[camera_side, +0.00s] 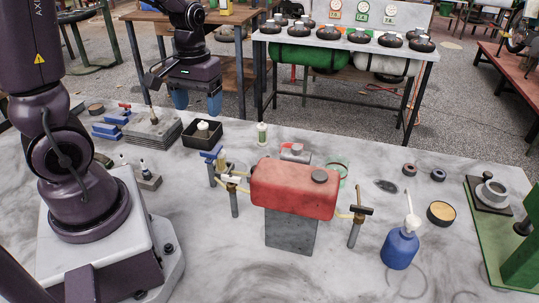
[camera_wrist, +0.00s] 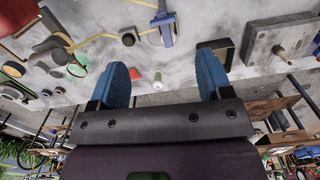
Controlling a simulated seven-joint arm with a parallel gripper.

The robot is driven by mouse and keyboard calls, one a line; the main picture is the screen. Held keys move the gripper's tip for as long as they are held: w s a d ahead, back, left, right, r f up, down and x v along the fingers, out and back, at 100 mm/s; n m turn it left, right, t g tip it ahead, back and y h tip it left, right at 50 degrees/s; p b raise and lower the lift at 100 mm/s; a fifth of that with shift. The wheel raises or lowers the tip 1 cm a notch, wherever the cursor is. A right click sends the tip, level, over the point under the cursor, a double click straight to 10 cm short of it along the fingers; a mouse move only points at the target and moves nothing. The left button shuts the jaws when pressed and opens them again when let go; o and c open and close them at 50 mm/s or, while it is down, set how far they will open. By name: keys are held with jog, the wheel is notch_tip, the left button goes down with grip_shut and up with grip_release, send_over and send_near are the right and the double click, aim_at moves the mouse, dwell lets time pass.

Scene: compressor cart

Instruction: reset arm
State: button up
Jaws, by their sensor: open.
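My gripper (camera_side: 198,100) is raised in the upper left of the side view, beyond the far edge of the marble-topped table (camera_side: 330,270). Its two blue fingers point down and stand apart, with nothing between them. In the wrist view the gripper (camera_wrist: 164,78) shows its blue fingers spread wide and empty. A red tank (camera_side: 295,185) sits on a grey block (camera_side: 290,232) mid-table, well away from the gripper. A valve with a blue handle (camera_side: 213,155) stands left of the tank and also shows in the wrist view (camera_wrist: 164,22).
A black tray (camera_side: 185,142) and a small white-green bottle (camera_side: 262,134) stand near the far table edge. Grey plates (camera_side: 153,129) are stacked at left. A blue bottle (camera_side: 400,248) stands front right. A green stand (camera_side: 480,230) is at the right edge. Other workbenches stand behind.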

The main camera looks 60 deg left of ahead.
jog(key=s+d+r+m+t, duration=0.4)
jog(key=d+r+m+t, duration=0.2)
jog(key=d+r, duration=0.6)
jog(key=shift+d+r+m, duration=0.4)
jog(key=shift+d+m, duration=0.4)
jog(key=shift+m, duration=0.3)
